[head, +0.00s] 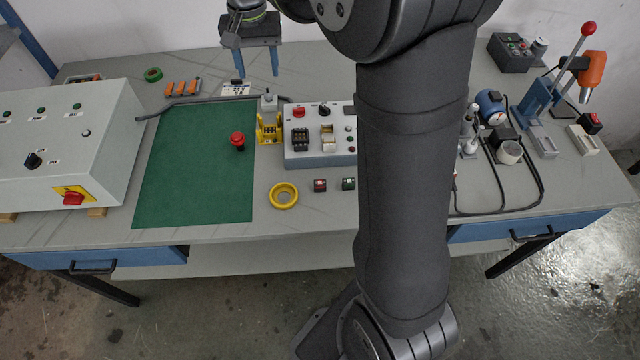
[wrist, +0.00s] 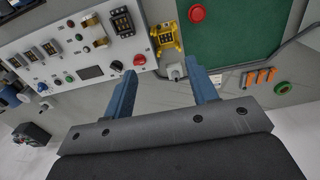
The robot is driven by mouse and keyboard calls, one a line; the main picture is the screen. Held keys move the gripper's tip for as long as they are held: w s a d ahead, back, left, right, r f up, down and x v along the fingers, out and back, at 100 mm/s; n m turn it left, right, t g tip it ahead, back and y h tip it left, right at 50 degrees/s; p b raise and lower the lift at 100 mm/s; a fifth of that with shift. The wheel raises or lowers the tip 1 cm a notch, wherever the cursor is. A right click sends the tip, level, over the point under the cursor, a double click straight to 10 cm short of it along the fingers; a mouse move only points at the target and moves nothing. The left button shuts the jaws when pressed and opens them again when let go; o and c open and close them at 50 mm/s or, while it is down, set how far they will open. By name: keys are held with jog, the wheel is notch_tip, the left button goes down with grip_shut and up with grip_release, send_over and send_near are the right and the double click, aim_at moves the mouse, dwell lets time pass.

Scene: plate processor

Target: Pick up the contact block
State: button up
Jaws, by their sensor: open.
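Neither is visible in the wrist view. My gripper (head: 258,77) is above the back of the bench, behind the green mat, well away from both blocks. In the wrist view my gripper (wrist: 164,74) has its two blue fingers wide apart with nothing held between them.
The control panel (head: 318,160), yellow bracket (head: 269,128) and red mushroom button (head: 237,139) stand near the green mat (head: 185,190). A yellow ring (head: 283,203) lies left of the blocks. A large grey cabinet (head: 110,110) stands left. Orange parts (head: 182,88) lie at the back.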

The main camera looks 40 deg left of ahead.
send_over(320, 183)
notch_tip(320, 183, down, 6)
notch_tip(320, 183, down, 12)
jog(key=shift+s+r, duration=0.15)
jog(key=shift+w+f, duration=0.2)
jog(key=shift+f, duration=2.6)
jog(key=c, duration=1)
